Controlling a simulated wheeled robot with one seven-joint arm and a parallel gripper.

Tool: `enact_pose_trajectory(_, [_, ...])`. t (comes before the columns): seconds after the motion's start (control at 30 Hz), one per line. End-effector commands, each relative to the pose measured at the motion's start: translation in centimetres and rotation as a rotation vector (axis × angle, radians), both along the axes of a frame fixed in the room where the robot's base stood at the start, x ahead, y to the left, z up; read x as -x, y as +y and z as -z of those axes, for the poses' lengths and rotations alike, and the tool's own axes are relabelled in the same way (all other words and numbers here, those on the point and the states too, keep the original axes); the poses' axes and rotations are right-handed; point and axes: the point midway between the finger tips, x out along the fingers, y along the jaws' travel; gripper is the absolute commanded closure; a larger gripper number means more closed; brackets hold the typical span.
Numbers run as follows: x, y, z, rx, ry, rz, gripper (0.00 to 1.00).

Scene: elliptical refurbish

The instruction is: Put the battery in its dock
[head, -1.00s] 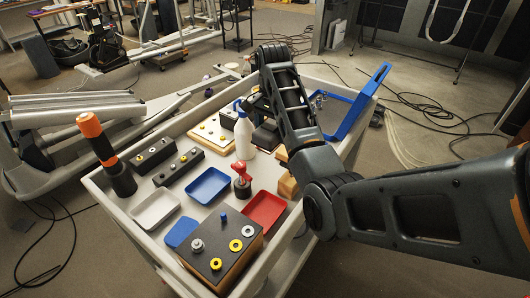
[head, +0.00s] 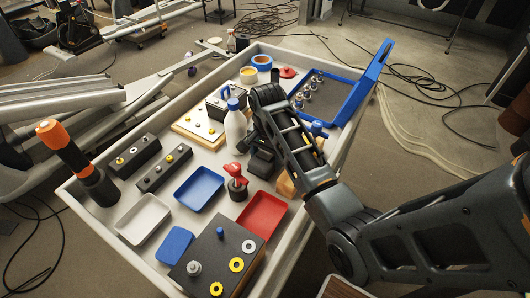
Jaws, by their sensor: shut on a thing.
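My gripper (head: 260,145) hangs below my wrist near the middle of the cart, just right of a white bottle with a blue cap (head: 235,125). It is shut on a dark block, which I take as the battery (head: 262,163). My own arm and the dark colours hide the fingertips and most of the grip. I cannot tell whether the block touches the cart top. I cannot pick out the dock with certainty; a wooden block (head: 286,186) shows partly behind my arm.
The grey cart (head: 108,222) is crowded. A red-handled tool (head: 236,178), a blue tray (head: 199,188), a red tray (head: 263,213) and a white tray (head: 142,218) are in front. A board with pegs (head: 197,128) lies left. An open blue case (head: 335,100) lies behind right.

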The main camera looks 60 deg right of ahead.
Motion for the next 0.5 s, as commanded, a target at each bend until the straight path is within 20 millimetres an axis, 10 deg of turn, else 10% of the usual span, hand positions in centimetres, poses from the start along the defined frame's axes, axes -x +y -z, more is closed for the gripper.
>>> enact_pose_trajectory(0.37, [0.31,0.30,0.80,0.000,-0.001,0.001,0.57])
enact_pose_trajectory(0.4, [0.33,0.32,0.92,0.000,0.000,0.001,0.20])
enact_pose_trajectory(0.5, [0.32,0.31,0.87,0.000,0.000,0.001,0.10])
